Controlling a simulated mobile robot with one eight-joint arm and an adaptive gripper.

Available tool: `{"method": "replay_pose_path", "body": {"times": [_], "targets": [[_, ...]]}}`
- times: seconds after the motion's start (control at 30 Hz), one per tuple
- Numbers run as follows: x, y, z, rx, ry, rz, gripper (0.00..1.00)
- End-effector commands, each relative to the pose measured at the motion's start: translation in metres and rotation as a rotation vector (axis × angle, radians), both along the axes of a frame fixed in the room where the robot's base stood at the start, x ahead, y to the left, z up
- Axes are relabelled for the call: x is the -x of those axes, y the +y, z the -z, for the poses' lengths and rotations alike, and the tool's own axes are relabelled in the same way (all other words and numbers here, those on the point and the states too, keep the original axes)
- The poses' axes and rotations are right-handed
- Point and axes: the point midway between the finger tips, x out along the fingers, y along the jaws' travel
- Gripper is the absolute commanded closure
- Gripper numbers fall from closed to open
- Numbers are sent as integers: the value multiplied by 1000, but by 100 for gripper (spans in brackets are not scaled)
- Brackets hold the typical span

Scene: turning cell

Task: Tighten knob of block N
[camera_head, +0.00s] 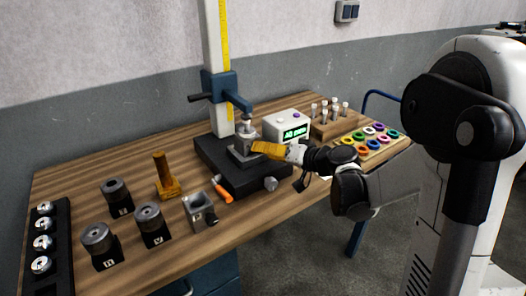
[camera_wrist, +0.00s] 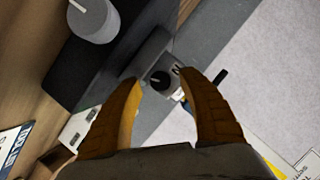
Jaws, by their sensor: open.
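A small grey block (camera_wrist: 150,62) with a black round knob (camera_wrist: 160,81) shows in the middle of the wrist view. A dark letter that looks like N is beside the knob. My gripper (camera_wrist: 160,84) is open, with one yellow-brown finger on each side of the knob in this picture. I cannot tell whether the fingers touch it. In the head view my gripper (camera_head: 256,148) reaches in from the right to the grey piece (camera_head: 241,157) on the black base of the stand. The fingers hide part of that piece, and its knob does not show there.
The stand (camera_head: 213,85) has a blue arm over the black base (camera_head: 215,172). A display box (camera_head: 287,128), a wooden pin rack (camera_head: 338,125) and coloured rings (camera_head: 366,134) are behind my arm. Several lettered dark blocks, an orange-handled tool (camera_head: 222,190) and a grey block (camera_head: 200,212) are left.

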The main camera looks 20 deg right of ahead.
Motion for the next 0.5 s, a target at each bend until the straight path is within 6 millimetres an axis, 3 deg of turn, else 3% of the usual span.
{"method": "replay_pose_path", "body": {"times": [0.3, 0.5], "targets": [[55, -37, -20, 0, 0, 4, 52], [81, -53, -29, 1, 0, 2, 52]]}}
